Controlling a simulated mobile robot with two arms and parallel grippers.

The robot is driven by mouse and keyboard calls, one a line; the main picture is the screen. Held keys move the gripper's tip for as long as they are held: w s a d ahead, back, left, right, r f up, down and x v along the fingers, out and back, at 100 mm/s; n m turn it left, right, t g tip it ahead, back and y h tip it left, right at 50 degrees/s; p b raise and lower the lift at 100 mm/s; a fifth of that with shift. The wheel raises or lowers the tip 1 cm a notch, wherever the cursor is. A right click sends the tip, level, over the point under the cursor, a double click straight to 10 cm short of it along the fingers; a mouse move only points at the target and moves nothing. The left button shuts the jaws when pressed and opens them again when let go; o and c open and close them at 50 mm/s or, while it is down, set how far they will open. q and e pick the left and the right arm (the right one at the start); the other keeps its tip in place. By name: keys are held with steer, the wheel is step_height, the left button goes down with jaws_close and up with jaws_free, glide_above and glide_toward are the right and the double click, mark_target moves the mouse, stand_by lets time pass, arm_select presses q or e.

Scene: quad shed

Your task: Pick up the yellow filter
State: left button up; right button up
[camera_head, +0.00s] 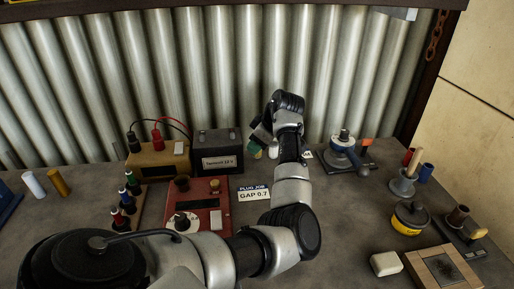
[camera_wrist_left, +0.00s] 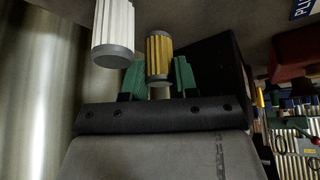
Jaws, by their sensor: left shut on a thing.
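The yellow filter (camera_wrist_left: 158,58), pleated with a grey end cap, sits between the green fingers of my left gripper (camera_wrist_left: 160,77) in the left wrist view. The gripper is shut on it. A white pleated filter (camera_wrist_left: 114,28) with a grey cap stands just left of it in that view, close to the left finger. In the head view my left gripper (camera_head: 262,147) is near the corrugated wall, right of the black battery, and my own wrist hides most of it. Only small bits of the yellow filter (camera_head: 257,154) and white filter (camera_head: 273,151) show there. My right gripper is not in view.
The black battery (camera_head: 218,163) stands close left of the gripper, with a red box (camera_head: 197,213) in front. A paper label (camera_head: 253,194) lies nearby. A grey-blue tool (camera_head: 343,152) on a stand is to the right. The corrugated wall (camera_head: 200,60) closes off the back.

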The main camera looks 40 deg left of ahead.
arm_select(q)
step_height(320, 180, up, 3)
steer(key=shift+r, duration=0.15)
steer(key=w+d+r, duration=0.2)
steer(key=d+r, duration=0.1)
steer(key=d, duration=0.2)
steer(key=w+d+r+b, duration=0.1)
steer(key=w+d+r, duration=0.1)
steer(key=d+r, duration=0.2)
steer(key=shift+w+d, duration=0.35)
steer(key=shift+d, duration=0.5)
steer(key=shift+s+f, duration=0.1)
